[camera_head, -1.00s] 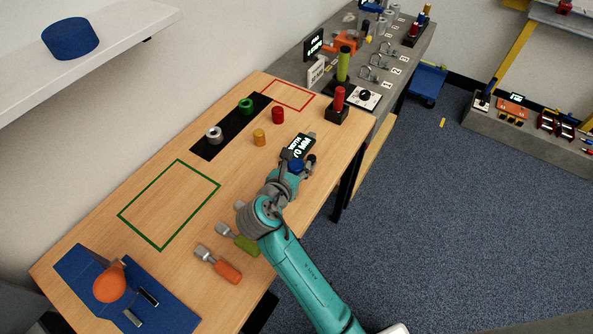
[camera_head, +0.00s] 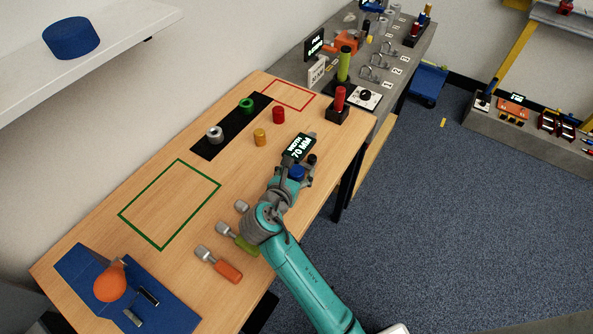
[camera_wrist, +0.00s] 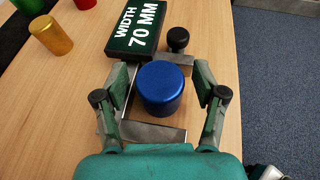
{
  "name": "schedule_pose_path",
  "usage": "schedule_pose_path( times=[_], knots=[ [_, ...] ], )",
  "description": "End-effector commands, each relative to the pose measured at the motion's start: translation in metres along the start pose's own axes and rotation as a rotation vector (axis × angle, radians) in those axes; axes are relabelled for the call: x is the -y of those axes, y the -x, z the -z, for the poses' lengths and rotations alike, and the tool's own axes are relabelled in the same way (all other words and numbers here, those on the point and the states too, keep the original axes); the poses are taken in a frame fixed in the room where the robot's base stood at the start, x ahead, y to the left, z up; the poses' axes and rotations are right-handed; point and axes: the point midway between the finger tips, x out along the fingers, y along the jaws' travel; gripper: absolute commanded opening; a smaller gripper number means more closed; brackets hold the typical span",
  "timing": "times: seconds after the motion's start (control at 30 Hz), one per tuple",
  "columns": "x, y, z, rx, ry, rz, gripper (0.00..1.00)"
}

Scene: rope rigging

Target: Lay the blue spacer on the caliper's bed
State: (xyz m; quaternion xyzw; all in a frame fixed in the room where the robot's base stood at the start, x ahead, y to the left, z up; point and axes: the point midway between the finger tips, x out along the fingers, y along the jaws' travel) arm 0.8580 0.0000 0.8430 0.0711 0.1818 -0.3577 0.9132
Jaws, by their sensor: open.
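The blue spacer (camera_wrist: 161,88) is a short blue cylinder standing upright on the caliper, between its metal bars (camera_wrist: 152,132). It also shows in the head view (camera_head: 297,173), partly hidden by my arm. The caliper's dark display (camera_wrist: 137,29) reads "WIDTH 70 MM", and a black knob (camera_wrist: 177,38) stands beside it. My gripper (camera_wrist: 164,78) is open, with one finger to each side of the spacer. A gap shows between the spacer and each finger. Whether the spacer's underside touches the bed is hidden.
A yellow cylinder (camera_head: 260,137), a red cylinder (camera_head: 278,115) and a green ring (camera_head: 246,105) stand farther back on the bench. Orange- and green-handled tools (camera_head: 228,271) lie near my arm. The green-outlined area (camera_head: 170,205) is bare.

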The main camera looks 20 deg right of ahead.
Motion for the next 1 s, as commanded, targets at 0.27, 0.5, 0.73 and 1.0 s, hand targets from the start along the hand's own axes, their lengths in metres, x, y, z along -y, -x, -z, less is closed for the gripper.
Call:
schedule_pose_path(
  times=[0.27, 0.5, 0.73, 1.0],
  knots=[
    [-0.001, 0.03, -0.002, 0.0, 0.0, -0.004, 0.7],
    [-0.001, 0.079, -0.002, 0.001, 0.0, -0.005, 0.7],
    [-0.001, 0.111, -0.002, 0.0, 0.0, -0.002, 0.7],
    [0.0, 0.121, -0.002, 0.0, 0.0, 0.0, 0.7]
  ],
)
